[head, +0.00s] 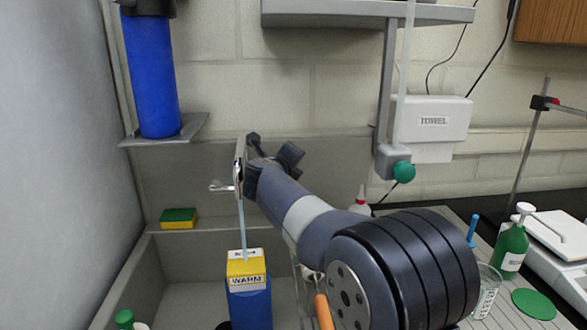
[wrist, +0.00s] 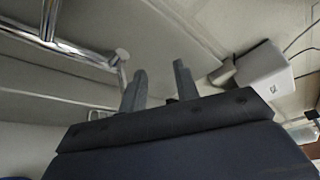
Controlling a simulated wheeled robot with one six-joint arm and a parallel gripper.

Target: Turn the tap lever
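The metal tap (head: 238,172) stands upright over the sink in the head view, partly behind my gripper. A short handle-like piece (head: 222,187) sticks out to its left. A thin pale-blue streak like water (head: 242,225) runs down from the tap to a blue and yellow carton. In the wrist view, chrome tap pipes (wrist: 60,45) cross the upper left, and a round-ended chrome part (wrist: 122,54), perhaps the lever, lies just left of my fingers. My gripper (wrist: 158,85) is open with nothing between its fingers. It is close beside the tap in the head view (head: 271,150); contact cannot be told.
The blue and yellow carton (head: 249,300) stands in the sink below the tap. A sponge (head: 178,218) lies on the left ledge, and a blue cylinder (head: 152,75) stands on a shelf. A towel box (head: 432,118) hangs right. A green bottle (head: 512,250) stands on the right counter.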

